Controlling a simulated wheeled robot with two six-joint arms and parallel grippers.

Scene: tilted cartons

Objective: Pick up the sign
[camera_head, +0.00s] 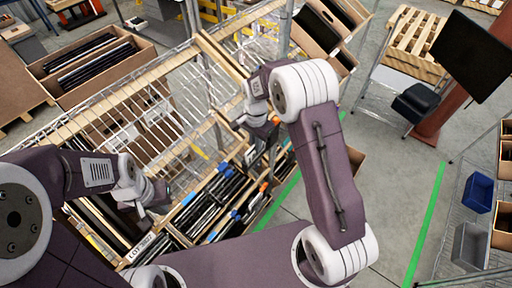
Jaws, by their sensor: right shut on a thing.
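A small white sign-like label (141,248) with dark lettering shows at the lower edge of the rack, at the front of a carton below my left gripper. I cannot tell whether it is the task's sign. My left gripper (150,203) hangs over the left cartons, apart from the label; whether its fingers are open is unclear. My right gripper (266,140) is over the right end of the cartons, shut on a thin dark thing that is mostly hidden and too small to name.
Tilted cartons (208,205) filled with dark flat items stand in the rack below both grippers. A wire and wood shelf (150,110) lies behind them. A dark monitor (470,55) stands at the upper right. The floor between green lines is clear.

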